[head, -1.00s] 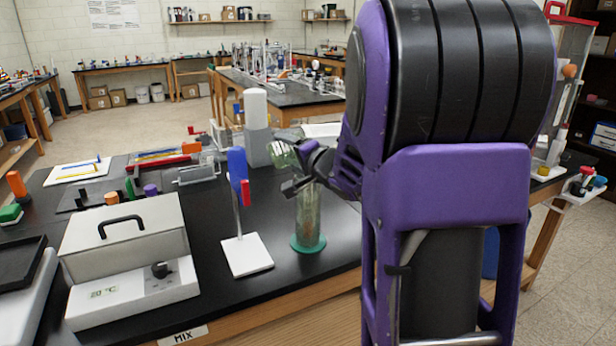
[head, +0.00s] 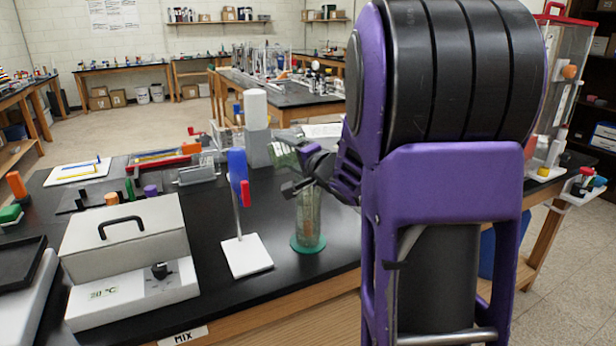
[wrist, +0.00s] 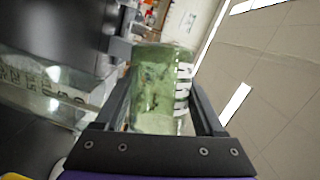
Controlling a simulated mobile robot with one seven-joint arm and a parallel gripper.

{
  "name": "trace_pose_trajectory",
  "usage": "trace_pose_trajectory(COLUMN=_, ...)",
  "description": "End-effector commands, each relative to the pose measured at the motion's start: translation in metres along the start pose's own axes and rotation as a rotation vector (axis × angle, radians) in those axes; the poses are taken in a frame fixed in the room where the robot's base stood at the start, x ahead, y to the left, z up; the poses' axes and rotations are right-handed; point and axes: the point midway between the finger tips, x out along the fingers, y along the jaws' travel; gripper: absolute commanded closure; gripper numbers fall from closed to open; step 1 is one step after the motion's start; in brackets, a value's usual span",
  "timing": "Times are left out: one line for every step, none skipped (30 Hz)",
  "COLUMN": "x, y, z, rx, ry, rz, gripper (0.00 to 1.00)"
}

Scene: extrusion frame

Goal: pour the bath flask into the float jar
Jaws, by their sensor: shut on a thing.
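The bath flask (head: 284,155) is a greenish clear glass vessel. My gripper (head: 298,168) is shut on it above the bench, and the flask lies tilted well over, nearly on its side. In the wrist view the flask (wrist: 155,85) sits between both fingers, with green tint inside and white marks on its side. The float jar (head: 309,215) is a tall clear cylinder on a teal round base, upright on the black bench just below my gripper. Something reddish shows inside it. My fingers and wrist hide its rim, so I cannot tell whether any liquid is flowing.
A blue-topped stand with a white base (head: 247,256) is close left of the jar. A grey water bath (head: 127,245) with a lid stands front left. The bench front right of the jar is clear.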

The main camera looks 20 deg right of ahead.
Motion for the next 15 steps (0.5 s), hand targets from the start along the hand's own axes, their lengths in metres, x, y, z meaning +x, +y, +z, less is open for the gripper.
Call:
trace_pose_trajectory(x=0.0, y=0.0, z=-0.0001, rx=0.004, ry=0.0, rz=-0.002, gripper=0.97)
trace_pose_trajectory(x=0.0, y=0.0001, z=0.0, rx=0.007, ry=0.0, rz=-0.003, gripper=0.97)
trace_pose_trajectory(x=0.0, y=0.0003, z=0.0, rx=0.01, ry=0.0, rz=-0.005, gripper=0.97)
trace_pose_trajectory(x=0.0, y=0.0004, z=0.0, rx=0.013, ry=0.0, rz=-0.006, gripper=0.97)
trace_pose_trajectory(x=0.0, y=0.0006, z=0.0001, rx=0.015, ry=0.0, rz=-0.007, gripper=0.97)
trace_pose_trajectory(x=0.0, y=0.0008, z=0.0002, rx=0.019, ry=0.0, rz=-0.008, gripper=0.97)
trace_pose_trajectory(x=0.0001, y=0.001, z=0.0002, rx=0.021, ry=0.0, rz=-0.009, gripper=0.97)
trace_pose_trajectory(x=0.0001, y=0.0012, z=0.0002, rx=0.024, ry=0.0, rz=-0.01, gripper=0.97)
trace_pose_trajectory(x=0.0001, y=0.0014, z=0.0003, rx=0.028, ry=0.0, rz=-0.011, gripper=0.97)
trace_pose_trajectory(x=0.0002, y=0.0015, z=0.0003, rx=0.03, ry=0.0, rz=-0.012, gripper=0.97)
trace_pose_trajectory(x=0.0002, y=0.0017, z=0.0003, rx=0.033, ry=0.0, rz=-0.013, gripper=0.97)
trace_pose_trajectory(x=0.0002, y=0.0018, z=0.0004, rx=0.036, ry=0.0, rz=-0.015, gripper=0.97)
trace_pose_trajectory(x=0.0003, y=0.0019, z=0.0004, rx=0.039, ry=0.0, rz=-0.016, gripper=0.97)
trace_pose_trajectory(x=0.0003, y=0.002, z=0.0004, rx=0.041, ry=0.0, rz=-0.017, gripper=0.97)
trace_pose_trajectory(x=0.0003, y=0.0021, z=0.0005, rx=0.045, ry=0.0, rz=-0.019, gripper=0.97)
